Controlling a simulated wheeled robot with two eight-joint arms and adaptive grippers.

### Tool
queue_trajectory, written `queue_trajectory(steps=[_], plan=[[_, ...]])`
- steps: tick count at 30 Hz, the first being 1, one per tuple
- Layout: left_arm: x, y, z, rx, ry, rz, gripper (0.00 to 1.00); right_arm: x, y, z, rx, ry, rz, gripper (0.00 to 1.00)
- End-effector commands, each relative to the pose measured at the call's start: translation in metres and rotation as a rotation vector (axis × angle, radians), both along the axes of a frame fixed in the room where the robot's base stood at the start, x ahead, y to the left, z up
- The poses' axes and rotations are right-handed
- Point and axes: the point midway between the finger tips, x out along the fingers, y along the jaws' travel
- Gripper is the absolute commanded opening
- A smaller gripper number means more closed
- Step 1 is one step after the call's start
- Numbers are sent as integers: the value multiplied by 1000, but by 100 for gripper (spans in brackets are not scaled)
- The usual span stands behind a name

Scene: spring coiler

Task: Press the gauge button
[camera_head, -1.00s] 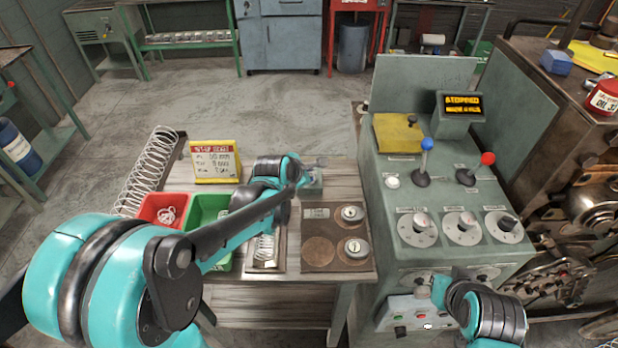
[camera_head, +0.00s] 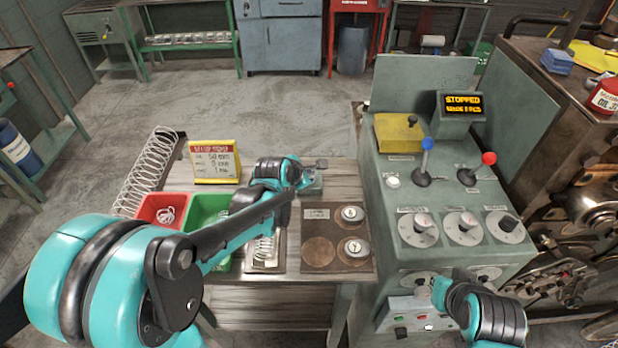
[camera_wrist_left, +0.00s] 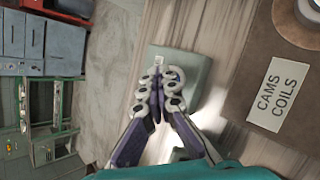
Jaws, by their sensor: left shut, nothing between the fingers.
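The gauge is a small grey-green box (camera_head: 313,188) on the wooden table, behind the dark plate with the round cams. In the left wrist view its grey-green top (camera_wrist_left: 190,72) lies under my fingers. My left gripper (camera_head: 318,165) is right above the gauge, shut and empty. In the wrist view its fingertips (camera_wrist_left: 159,72) are together over the box. I cannot tell whether they touch it. I cannot make out the button; the fingers may cover it. My right arm shows at the lower right, but its gripper cannot be made out.
A dark plate (camera_head: 318,222) with round cams lies in front of the gauge. Red (camera_head: 150,222) and green (camera_head: 197,210) bins and a yellow-red setup sign (camera_head: 214,162) stand to the left. The grey control console (camera_head: 385,215) with levers and dials rises on the right.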

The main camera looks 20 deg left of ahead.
Motion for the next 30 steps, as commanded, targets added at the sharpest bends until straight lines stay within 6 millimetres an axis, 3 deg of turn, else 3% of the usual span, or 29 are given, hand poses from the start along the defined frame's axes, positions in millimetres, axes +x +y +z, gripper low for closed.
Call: queue_trajectory(steps=[12, 23, 30], plan=[[0, 0, 16, 0, 0, 0, 0, 0, 0, 14, 0, 0, 0, 0], [0, 0, 17, 0, 0, 0, 0, 0, 0, 14, 0, 0, 0, 0], [0, 0, 36, 0, 0, 0, 0, 0, 0, 31, 0, 0, 0, 0]])
